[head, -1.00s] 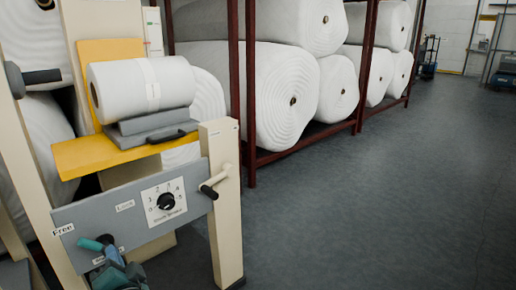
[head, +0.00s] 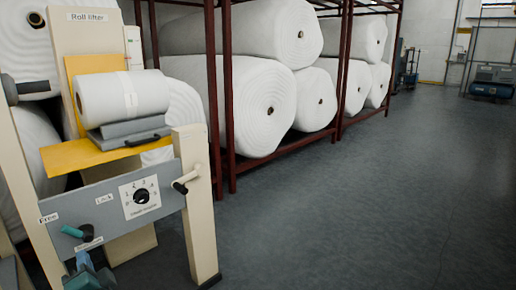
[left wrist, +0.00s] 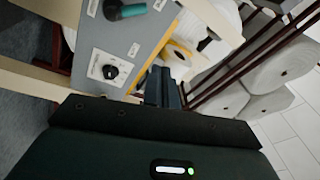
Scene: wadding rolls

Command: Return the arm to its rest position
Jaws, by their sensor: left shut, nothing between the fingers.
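My left gripper (head: 84,262) shows at the bottom left of the head view, just below the grey control panel (head: 110,218). Its fingers are shut and empty; they also show in the left wrist view (left wrist: 163,88). A teal-handled lever (head: 73,232) on the panel lies above the gripper, its handle toward the "Free" label (head: 48,218). It also shows at the top of the left wrist view (left wrist: 127,11). I cannot tell the exact gap between fingers and lever. My right gripper is not in view.
A white roll (head: 124,95) rests on a grey cradle above the yellow shelf (head: 90,156) of the roll lifter. The panel has a black dial (head: 141,196) and a side crank (head: 186,181). Dark red racks (head: 229,100) hold large rolls behind. The floor (head: 350,220) at right is clear.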

